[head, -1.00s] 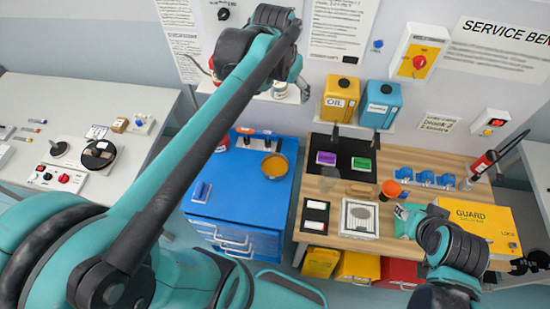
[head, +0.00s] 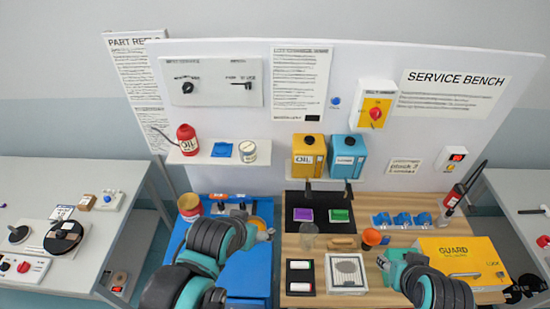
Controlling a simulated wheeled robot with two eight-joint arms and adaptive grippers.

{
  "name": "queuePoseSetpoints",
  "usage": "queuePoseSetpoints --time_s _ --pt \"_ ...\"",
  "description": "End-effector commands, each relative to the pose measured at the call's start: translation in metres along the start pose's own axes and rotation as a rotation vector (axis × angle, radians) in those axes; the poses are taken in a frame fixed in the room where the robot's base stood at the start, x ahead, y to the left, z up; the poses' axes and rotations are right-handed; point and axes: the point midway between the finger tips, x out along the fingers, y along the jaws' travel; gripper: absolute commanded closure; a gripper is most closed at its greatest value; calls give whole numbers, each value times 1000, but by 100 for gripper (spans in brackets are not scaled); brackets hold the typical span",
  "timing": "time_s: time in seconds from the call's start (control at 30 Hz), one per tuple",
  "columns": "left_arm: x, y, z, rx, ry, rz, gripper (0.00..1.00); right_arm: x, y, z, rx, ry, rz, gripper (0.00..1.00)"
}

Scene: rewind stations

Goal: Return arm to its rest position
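My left arm is folded low in front of the blue cabinet (head: 250,279). My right gripper (head: 383,262) is at the wooden bench (head: 380,292), left of the yellow guard box (head: 462,258) and below an orange cup (head: 372,237). Its fingers are too small to read.
A wall shelf (head: 220,159) holds a red oil can (head: 187,139), a blue item and a white tin (head: 248,151). Yellow (head: 308,157) and blue (head: 346,157) canisters stand above the bench. A grey side table (head: 95,200) is at left. The air before the wall panel is clear.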

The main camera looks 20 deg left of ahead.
Motion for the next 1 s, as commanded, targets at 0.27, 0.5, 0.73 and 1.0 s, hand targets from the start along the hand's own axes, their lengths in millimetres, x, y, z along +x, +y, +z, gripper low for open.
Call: queuePoseSetpoints --time_s 0.27,0.5,0.73,1.0 --pt "59 0 42 0 -1 0 22 59 0 43 0 0 0 60" --pt "130 0 93 0 -1 0 22 130 0 93 0 0 0 60" --pt "195 0 140 0 -1 0 22 195 0 140 0 0 0 60" --pt "247 0 177 0 -1 0 22 247 0 177 0 0 0 60"
